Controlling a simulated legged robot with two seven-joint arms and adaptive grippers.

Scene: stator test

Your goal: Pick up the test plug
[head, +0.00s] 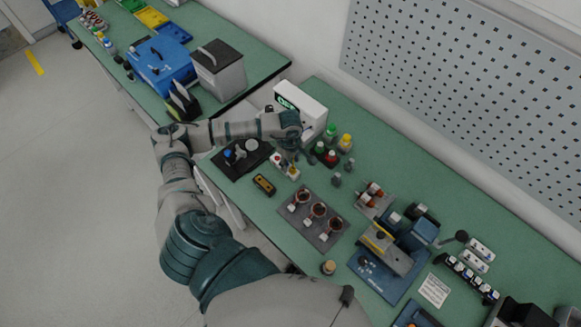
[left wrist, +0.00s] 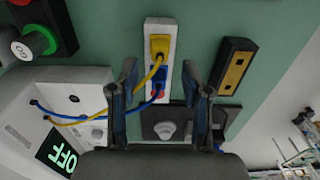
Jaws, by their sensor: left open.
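A yellow plug (left wrist: 159,47) and a blue plug (left wrist: 158,95) with a red part sit on a white holder strip (left wrist: 162,25). I cannot tell which is the test plug. A yellow and a blue cable run from them to a white tester box (left wrist: 60,100) whose display reads OFF. The strip (head: 285,166) and the tester (head: 301,108) also show in the head view. My left gripper (left wrist: 161,92) is open above the strip, its fingers on either side of the blue plug in the picture, with no contact visible. In the head view the left gripper (head: 294,152) partly hides the strip's surroundings.
A black and yellow block (head: 264,185) lies beside the strip. A dark plate (head: 233,168) with a knob is to its left. Green and red buttons (head: 325,153) stand right of the gripper. A mat with several copper-wound stators (head: 316,213) lies in front.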

